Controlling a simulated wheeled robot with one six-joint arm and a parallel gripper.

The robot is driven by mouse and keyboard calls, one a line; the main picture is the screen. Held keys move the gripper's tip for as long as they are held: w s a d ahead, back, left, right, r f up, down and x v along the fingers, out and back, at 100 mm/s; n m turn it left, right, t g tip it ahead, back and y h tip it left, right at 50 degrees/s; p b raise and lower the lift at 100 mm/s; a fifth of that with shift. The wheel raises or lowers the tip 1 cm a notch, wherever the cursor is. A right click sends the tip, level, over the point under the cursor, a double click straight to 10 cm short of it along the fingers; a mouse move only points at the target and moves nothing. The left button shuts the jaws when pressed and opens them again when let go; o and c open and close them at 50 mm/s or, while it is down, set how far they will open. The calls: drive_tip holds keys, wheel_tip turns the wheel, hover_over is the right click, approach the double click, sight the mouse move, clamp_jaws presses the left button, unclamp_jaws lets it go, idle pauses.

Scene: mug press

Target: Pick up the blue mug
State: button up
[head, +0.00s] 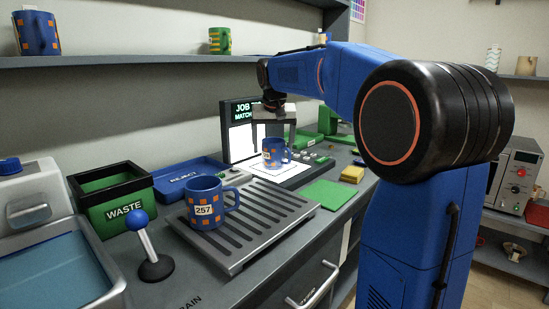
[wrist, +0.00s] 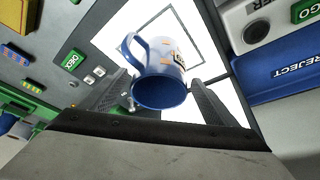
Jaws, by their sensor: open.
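A blue mug (head: 276,152) with orange marks stands upright on the white lit pad of the job match station. In the wrist view the same mug (wrist: 166,58) shows its dark blue opening, a label and its handle at the left. My gripper (wrist: 160,82) is open, with a finger on either side of the mug; whether they touch it I cannot tell. In the head view my gripper (head: 273,125) is above the mug, its fingertips hard to make out. A second blue mug (head: 206,203) with orange squares and label 257 stands on the slatted drain rack.
The drain rack (head: 250,232), a green waste bin (head: 112,207), a blue reject tray (head: 181,183) and a ball-topped lever (head: 152,258) stand left of the station. A green mat (head: 326,194) lies at its right. More mugs (head: 37,34) are on the shelf above.

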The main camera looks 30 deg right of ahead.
sight(273, 152)
drive_tip(key=x, duration=0.4)
drive_tip(key=shift+r, duration=0.1)
drive_tip(key=c, duration=1.5)
drive_tip(key=shift+r, duration=0.1)
